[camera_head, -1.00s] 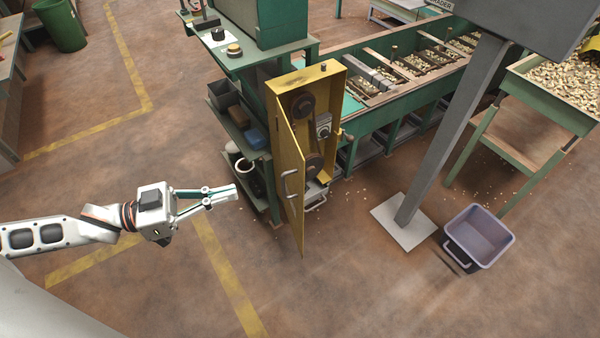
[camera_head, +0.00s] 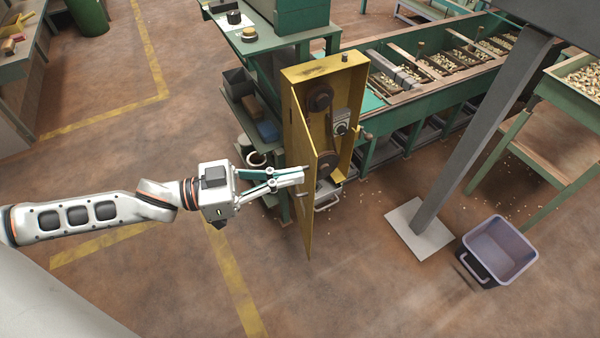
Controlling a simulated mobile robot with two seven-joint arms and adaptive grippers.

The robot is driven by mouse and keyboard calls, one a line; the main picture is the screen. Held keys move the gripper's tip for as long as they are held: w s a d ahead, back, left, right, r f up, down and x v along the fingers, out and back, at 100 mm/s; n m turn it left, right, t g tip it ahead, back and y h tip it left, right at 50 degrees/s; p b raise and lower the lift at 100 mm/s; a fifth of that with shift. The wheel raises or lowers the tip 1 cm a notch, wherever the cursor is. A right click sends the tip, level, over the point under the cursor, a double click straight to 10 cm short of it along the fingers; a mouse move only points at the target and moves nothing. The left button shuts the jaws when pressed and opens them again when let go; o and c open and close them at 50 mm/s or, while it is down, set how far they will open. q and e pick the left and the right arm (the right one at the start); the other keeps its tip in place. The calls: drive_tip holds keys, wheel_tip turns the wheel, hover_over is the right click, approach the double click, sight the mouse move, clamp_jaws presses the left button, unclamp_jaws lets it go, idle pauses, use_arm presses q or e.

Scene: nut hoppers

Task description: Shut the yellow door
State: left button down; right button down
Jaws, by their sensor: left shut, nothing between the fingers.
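The yellow door (camera_head: 300,165) stands open on the yellow cabinet (camera_head: 345,75), swung out toward me. Inside the cabinet, dark round pulleys show. My left gripper (camera_head: 303,175) is shut and empty. I cannot tell whether the fingertips touch the door. My right gripper is not in view.
A green shelf stand (camera_head: 262,130) with bins and cups stands left of the cabinet. A grey post on a white base plate (camera_head: 420,232) and a lilac bin (camera_head: 500,248) stand to the right. A green conveyor (camera_head: 425,102) runs behind. The floor before the door is clear.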

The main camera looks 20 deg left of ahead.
use_arm(q)
drive_tip(key=shift+x, duration=0.85)
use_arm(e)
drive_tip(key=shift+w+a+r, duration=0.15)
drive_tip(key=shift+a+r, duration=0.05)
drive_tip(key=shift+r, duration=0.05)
use_arm(q)
drive_tip(key=shift+r, duration=0.1)
